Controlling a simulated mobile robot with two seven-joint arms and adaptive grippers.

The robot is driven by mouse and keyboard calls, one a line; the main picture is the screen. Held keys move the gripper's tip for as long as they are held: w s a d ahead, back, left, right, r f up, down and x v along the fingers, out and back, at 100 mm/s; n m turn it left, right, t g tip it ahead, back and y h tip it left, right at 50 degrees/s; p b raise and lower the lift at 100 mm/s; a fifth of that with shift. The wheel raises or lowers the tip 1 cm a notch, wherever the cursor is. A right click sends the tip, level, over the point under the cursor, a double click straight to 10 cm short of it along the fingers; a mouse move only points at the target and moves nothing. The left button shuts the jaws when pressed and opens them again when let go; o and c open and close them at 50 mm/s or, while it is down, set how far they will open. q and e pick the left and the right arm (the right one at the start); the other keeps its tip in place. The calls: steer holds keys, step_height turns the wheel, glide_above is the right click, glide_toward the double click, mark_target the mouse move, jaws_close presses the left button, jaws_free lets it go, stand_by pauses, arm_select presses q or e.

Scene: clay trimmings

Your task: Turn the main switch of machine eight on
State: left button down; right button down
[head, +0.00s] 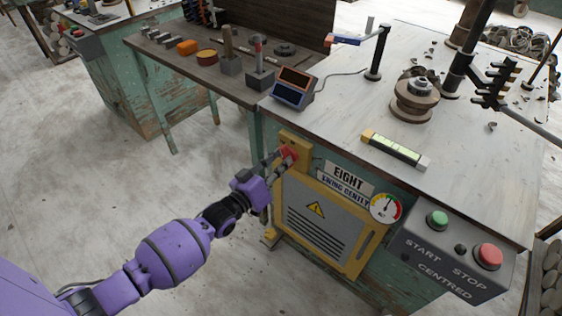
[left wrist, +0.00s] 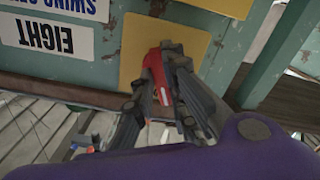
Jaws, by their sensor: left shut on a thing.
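The red main switch (head: 289,153) sits on a yellow plate (head: 296,141) at the upper left of machine eight's front, beside the EIGHT sign (head: 348,180). My left gripper (head: 284,160) reaches it from the left and is shut on the red handle. In the left wrist view, the fingers (left wrist: 168,98) lie on both sides of the red switch handle (left wrist: 156,75), in front of the yellow plate (left wrist: 190,40). The fingers hide part of the handle, and I cannot tell its on or off position. My right gripper is not in view.
Below the switch is a yellow-framed vent panel (head: 318,220) with a warning sign. A dial gauge (head: 386,208) and a grey box (head: 459,255) with green and red buttons are to the right. A dark side bench (head: 215,75) stands behind. Floor at left is clear.

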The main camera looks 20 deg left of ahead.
arm_select(q)
steer(key=shift+m+p, duration=0.55)
steer(key=shift+m, duration=1.85)
steer(key=c, duration=1.8)
jaws_free()
steer(key=shift+o, duration=0.2)
steer(key=v, duration=1.2)
